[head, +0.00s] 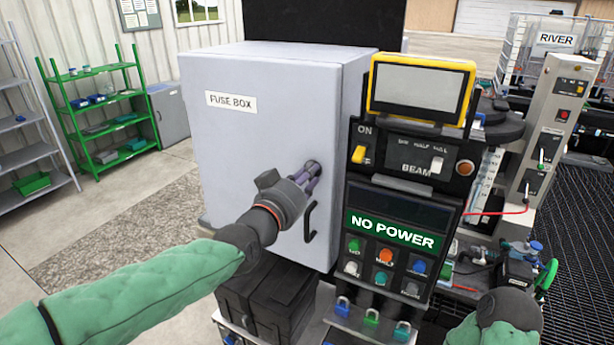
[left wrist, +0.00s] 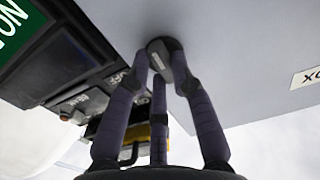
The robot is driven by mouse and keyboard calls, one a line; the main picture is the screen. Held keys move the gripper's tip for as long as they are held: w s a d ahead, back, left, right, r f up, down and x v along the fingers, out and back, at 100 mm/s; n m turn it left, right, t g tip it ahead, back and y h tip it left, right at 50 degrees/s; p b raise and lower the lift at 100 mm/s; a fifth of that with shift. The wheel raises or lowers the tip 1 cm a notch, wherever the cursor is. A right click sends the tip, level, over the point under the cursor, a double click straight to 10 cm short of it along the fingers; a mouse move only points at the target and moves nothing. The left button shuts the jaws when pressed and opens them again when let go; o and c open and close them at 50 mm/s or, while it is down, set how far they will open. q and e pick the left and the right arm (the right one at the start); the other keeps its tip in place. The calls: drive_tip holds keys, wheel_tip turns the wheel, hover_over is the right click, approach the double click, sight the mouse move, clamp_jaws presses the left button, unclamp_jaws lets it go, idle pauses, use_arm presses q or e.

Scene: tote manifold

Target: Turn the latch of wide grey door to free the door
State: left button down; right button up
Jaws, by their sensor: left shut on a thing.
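The wide grey door (head: 240,140) of the fuse box is shut and carries a "FUSE BOX" label. Its latch (head: 313,166) is a small dark round knob near the door's right edge. My left gripper (head: 308,178) is at the latch with its fingers closed around it. In the left wrist view the fingers meet on the dark latch (left wrist: 160,50) against the grey door (left wrist: 230,50). A dark hooked handle (head: 309,222) sits on the door just below my left gripper. My right gripper (head: 508,312) shows only in part at the lower right; its fingers are not clear.
A control panel (head: 403,215) reading "NO POWER" stands right beside the door, with a yellow-framed screen (head: 420,88) above it. Black cases (head: 265,300) lie below the box. Green shelves (head: 105,118) stand at the left, and the floor before them is open.

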idle(0.4)
use_arm(q)
drive_tip(key=c, duration=1.1)
unclamp_jaws()
drive_tip(key=shift+o, duration=0.2)
drive_tip(key=v, duration=1.2)
drive_tip(key=shift+f, duration=0.15)
